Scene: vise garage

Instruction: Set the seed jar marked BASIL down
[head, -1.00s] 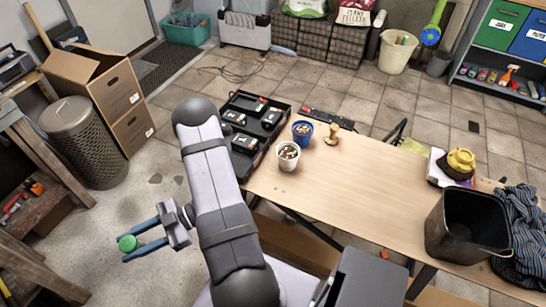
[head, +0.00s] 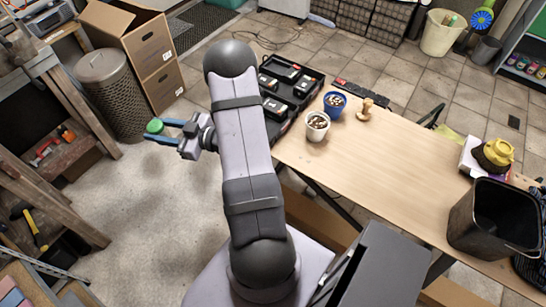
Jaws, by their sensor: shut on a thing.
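My gripper (head: 172,131) is at the left of the head view, left of my arm and over the open floor, away from the table. Its blue fingers are shut on a small round thing with a green top (head: 155,126), which looks like the lid of the seed jar. The thing is held in the air. Its body is mostly hidden below the lid, and no BASIL marking can be read.
The wooden table (head: 400,185) at right has a bare middle. A black tray (head: 312,92) with dark items, a white pot (head: 317,127), a blue pot (head: 335,103) and a wooden stamp-like piece (head: 365,110) stand at its left end. A black bucket (head: 490,220) is at right.

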